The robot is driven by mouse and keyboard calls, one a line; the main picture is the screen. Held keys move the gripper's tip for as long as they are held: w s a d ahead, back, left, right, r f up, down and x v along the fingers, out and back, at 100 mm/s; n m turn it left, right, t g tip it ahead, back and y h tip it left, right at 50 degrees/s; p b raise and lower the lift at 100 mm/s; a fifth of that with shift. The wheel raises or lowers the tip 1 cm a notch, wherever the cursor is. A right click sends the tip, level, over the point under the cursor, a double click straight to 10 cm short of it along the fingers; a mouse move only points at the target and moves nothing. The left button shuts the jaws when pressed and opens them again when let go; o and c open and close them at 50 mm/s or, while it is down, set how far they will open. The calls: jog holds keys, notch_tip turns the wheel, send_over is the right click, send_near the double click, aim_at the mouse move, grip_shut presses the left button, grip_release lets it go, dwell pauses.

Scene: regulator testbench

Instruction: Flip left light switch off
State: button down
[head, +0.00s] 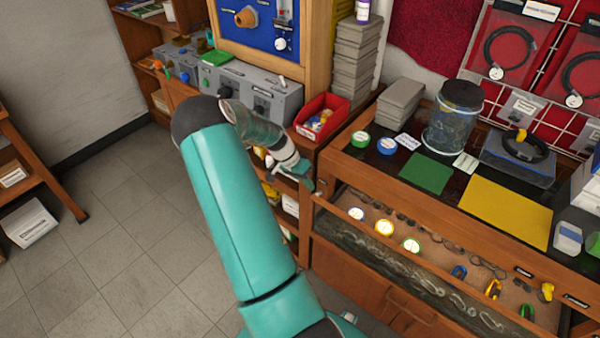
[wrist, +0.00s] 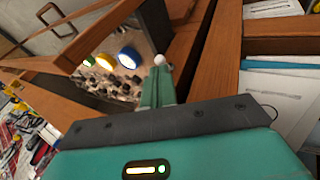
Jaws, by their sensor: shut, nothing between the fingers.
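I cannot make out a light switch in either view. My gripper (head: 306,179) is at the left front corner of the wooden workbench (head: 334,161), beside the low shelf unit under the red bin. In the wrist view its teal fingers (wrist: 158,84) are together and hold nothing. A small white round thing (wrist: 159,60) shows right at the fingertips; I cannot tell whether they touch it.
A grey control box (head: 237,86) and a red bin (head: 322,117) sit behind my arm. The workbench carries a glass jar (head: 454,117), a green mat (head: 427,174) and a yellow mat (head: 506,211). Its open drawer (head: 440,232) holds small parts. Tiled floor (head: 120,235) at left is clear.

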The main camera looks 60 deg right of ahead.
jog(key=shift+x, duration=1.2)
jog(key=shift+a+f+h, duration=0.3)
jog(key=shift+a+h, duration=0.05)
jog(key=shift+h, duration=0.35)
jog(key=f+h, duration=0.1)
jog(key=h, duration=0.1)
jog(key=a+f+m+g+h, duration=0.1)
jog(key=h, duration=0.1)
jog(key=shift+w+m, duration=0.1)
jog(key=shift+m, duration=0.2)
jog(key=shift+a, duration=0.1)
jog(key=shift+r, duration=0.75)
